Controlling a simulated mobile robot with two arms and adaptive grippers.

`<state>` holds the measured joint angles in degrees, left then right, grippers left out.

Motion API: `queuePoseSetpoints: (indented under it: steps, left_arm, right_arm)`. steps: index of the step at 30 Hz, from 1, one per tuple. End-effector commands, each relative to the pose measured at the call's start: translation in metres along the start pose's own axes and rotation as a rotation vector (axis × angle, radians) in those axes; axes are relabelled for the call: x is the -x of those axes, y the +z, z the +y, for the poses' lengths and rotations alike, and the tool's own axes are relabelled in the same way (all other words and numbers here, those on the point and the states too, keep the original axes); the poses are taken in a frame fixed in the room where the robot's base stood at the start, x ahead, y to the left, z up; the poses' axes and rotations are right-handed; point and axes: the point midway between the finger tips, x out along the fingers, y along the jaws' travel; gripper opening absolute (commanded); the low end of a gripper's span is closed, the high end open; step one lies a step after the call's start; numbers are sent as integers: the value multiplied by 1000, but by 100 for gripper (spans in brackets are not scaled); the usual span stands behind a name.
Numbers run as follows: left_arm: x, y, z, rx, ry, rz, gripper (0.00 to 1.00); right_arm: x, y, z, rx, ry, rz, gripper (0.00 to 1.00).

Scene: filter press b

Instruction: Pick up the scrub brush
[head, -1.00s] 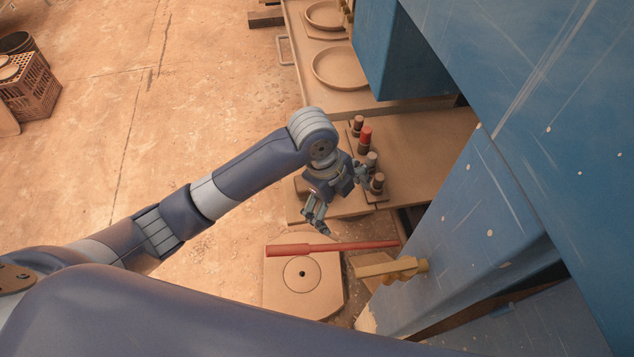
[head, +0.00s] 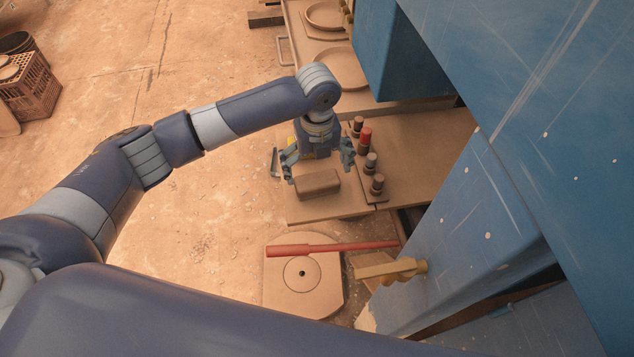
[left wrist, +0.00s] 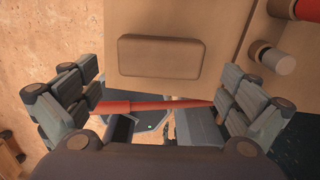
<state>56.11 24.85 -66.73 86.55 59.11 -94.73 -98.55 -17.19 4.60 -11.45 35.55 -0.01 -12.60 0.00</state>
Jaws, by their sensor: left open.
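The scrub brush appears to be the brown rounded block (head: 317,184) lying flat near the front end of the tan bench (head: 345,208). In the left wrist view the block (left wrist: 160,57) shows whole, beyond the fingers; no bristles can be seen. My left gripper (head: 318,170) is open and empty, just behind and above the block in the head view, its fingers spread wider than the block. In the left wrist view the open fingers (left wrist: 158,100) stand at both sides. Whether they touch the block cannot be told. My right gripper is not in view.
Several knobs, one red (head: 365,137), stand right beside my gripper. A red bar (head: 330,248) lies over a tan plate (head: 303,285) below the bench. A blue machine frame (head: 465,235) bounds the right. Open floor (head: 215,190) lies left.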

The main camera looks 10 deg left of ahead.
Motion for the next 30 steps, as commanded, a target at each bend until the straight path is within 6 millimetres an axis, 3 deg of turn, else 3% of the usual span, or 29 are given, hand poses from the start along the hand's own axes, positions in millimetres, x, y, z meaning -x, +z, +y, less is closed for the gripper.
queuePoseSetpoints:
  steps: [12,21,26,30]
  left_arm:
    - [-49,4,0,0,1,0,100]
    - [-55,4,0,-1,0,-1,100]
    - [-55,4,0,-1,0,-1,65]
    - [-54,4,0,-1,0,-1,61]
  right_arm:
    - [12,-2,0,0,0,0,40]
    - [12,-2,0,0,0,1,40]
    - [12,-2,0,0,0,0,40]
    - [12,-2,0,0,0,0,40]
